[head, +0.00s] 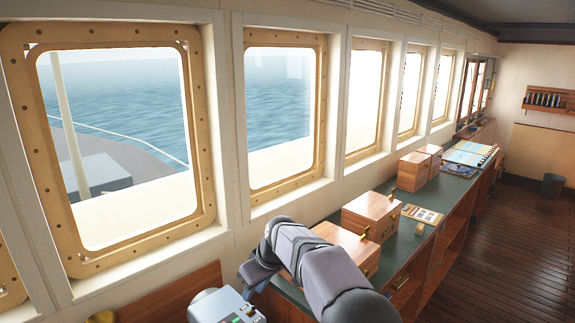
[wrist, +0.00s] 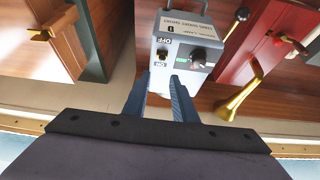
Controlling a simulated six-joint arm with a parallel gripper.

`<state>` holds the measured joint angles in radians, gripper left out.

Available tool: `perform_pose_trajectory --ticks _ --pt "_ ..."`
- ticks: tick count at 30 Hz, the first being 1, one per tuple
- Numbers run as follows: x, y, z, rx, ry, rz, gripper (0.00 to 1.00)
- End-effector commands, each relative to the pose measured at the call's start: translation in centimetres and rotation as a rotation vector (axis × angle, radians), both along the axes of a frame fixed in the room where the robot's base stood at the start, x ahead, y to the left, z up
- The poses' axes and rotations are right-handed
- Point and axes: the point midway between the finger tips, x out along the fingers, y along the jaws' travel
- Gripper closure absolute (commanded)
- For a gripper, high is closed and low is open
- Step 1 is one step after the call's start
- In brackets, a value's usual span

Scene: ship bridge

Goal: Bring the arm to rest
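My gripper (wrist: 158,82) is open in the wrist view, with its two blue-grey fingers apart and nothing held between them. The fingertips point at a light grey control box (wrist: 185,50), whose face bears OFF and ON labels, a small brass toggle and a black knob. I cannot tell how far the tips are from the box. In the head view my arm (head: 312,268) reaches over the counter, and the grey box (head: 228,306) shows at the bottom edge beside its end. The fingers are mostly hidden there.
Wooden boxes (head: 371,215) stand on the green-topped counter (head: 408,236), one partly behind my arm. A brass horn-shaped piece (wrist: 238,97) lies right of the grey box in the wrist view. Windows line the left wall; open floor (head: 510,245) is at right.

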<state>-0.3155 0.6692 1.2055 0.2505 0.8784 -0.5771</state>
Motion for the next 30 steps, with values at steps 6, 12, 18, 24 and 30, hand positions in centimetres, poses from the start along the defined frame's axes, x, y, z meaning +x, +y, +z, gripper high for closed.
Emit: perform_pose_trajectory --ticks 6,12,18,24,30 --pt "-2.5 -3.8 -1.1 -0.022 0.054 -0.093 0.75" --pt "-8.3 -10.1 -3.1 -0.059 0.146 -0.259 0.75" --pt "-16.3 -16.1 -5.9 -0.100 0.244 -0.438 0.75" --pt "-24.9 -20.5 -8.9 -0.138 0.332 -0.599 0.75" --pt "-31.4 -22.7 -11.2 -0.163 0.393 -0.707 0.75"
